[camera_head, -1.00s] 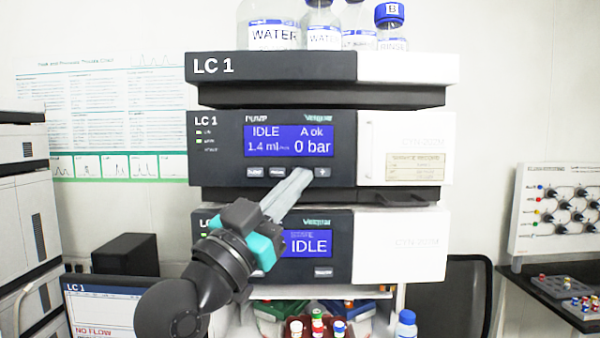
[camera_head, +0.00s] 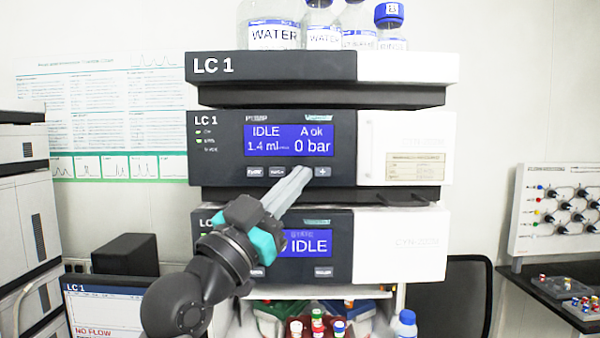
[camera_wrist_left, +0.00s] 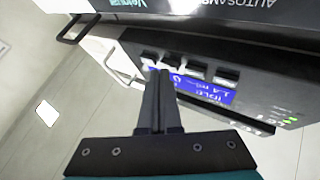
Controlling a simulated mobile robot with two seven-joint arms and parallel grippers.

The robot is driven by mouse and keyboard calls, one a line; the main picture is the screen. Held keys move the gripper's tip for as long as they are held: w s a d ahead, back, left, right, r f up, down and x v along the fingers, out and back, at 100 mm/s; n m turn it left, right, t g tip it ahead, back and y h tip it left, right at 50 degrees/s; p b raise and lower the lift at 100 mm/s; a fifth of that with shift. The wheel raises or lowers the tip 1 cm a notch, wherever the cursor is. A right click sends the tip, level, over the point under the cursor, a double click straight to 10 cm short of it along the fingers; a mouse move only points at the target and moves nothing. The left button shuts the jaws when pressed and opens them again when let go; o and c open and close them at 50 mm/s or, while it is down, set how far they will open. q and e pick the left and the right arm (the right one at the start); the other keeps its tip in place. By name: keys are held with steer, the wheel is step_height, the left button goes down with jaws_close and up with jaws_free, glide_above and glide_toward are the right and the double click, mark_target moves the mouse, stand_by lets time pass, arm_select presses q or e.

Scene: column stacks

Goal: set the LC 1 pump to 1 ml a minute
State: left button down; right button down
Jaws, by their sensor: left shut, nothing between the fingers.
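The LC 1 pump (camera_head: 222,175) is the dark module with a white right side in the middle of the head view. Its blue display (camera_head: 289,140) reads IDLE, A ok, 1.4 ml and 0 bar. Under the display is a row of buttons; the plus button (camera_head: 322,172) shows at the right end. My left gripper (camera_head: 303,170) is shut and empty. Its fingertips cover the spot just left of the plus button. In the left wrist view the shut fingertips (camera_wrist_left: 160,73) are close to the button row (camera_wrist_left: 197,70); I cannot tell whether they touch. My right gripper is not in view.
A second module (camera_head: 400,245) with an IDLE display sits below the pump. Bottles, one of them a water bottle (camera_head: 273,35), stand on the top tray (camera_head: 280,68). A monitor (camera_head: 110,300) at lower left reads NO FLOW. Coloured-cap vials (camera_head: 317,325) are at the bottom.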

arm_select(q)
steer(key=shift+w, duration=0.25)
steer(key=shift+s, duration=0.2)
stand_by(0.4)
steer(key=shift+s+p, duration=0.3)
steer(key=shift+s, duration=0.35)
steer(key=s+p, duration=0.1)
steer(key=s, duration=0.4)
steer(key=shift+p, duration=0.35)
stand_by(2.1)
